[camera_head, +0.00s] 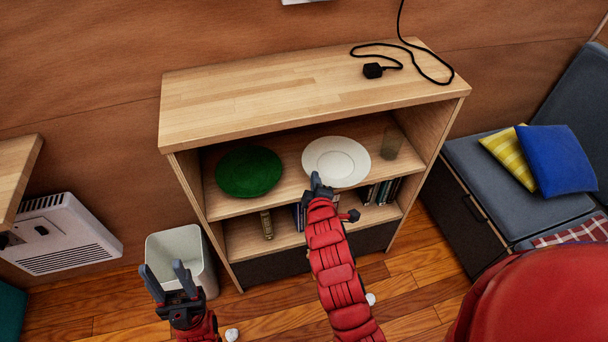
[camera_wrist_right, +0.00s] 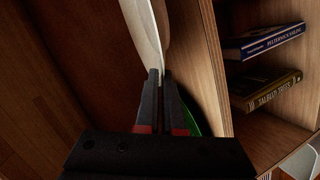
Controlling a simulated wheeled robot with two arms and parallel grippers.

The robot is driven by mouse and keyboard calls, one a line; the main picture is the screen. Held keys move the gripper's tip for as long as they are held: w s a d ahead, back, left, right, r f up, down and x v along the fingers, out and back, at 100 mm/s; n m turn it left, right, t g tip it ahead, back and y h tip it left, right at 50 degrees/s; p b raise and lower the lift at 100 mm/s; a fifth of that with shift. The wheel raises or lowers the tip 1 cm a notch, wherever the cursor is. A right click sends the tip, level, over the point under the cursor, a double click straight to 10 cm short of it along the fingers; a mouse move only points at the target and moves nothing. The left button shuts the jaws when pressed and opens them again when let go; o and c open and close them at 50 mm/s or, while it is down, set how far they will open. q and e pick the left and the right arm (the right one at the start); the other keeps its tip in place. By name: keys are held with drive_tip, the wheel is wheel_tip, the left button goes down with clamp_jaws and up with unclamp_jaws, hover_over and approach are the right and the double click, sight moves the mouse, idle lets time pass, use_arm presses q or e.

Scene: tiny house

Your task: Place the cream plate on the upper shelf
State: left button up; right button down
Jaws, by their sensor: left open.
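The cream plate (camera_head: 336,160) is at the upper shelf (camera_head: 291,196) of the wooden shelf unit, to the right of a green plate (camera_head: 249,171). It looks close to flat; I cannot tell whether it rests fully on the board. My right gripper (camera_head: 317,178) is at the plate's near edge. In the right wrist view the plate (camera_wrist_right: 144,32) runs down between the close-set fingertips of the right gripper (camera_wrist_right: 161,74), which pinch its rim. My left gripper (camera_head: 165,272) is open and empty, low in front of the white bin.
A glass (camera_head: 391,144) stands right of the plate on the same shelf. Books (camera_head: 380,191) stand on the lower shelf. A white bin (camera_head: 180,249) is left of the unit, and a bench with cushions (camera_head: 557,160) is to the right. A black cable (camera_head: 374,70) lies on top.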

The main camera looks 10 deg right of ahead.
hover_over(304, 184)
drive_tip(key=shift+w+f, duration=0.1)
wheel_tip(304, 184, down, 4)
drive_tip(key=shift+r, duration=0.2)
drive_tip(key=c, duration=1.3)
unclamp_jaws()
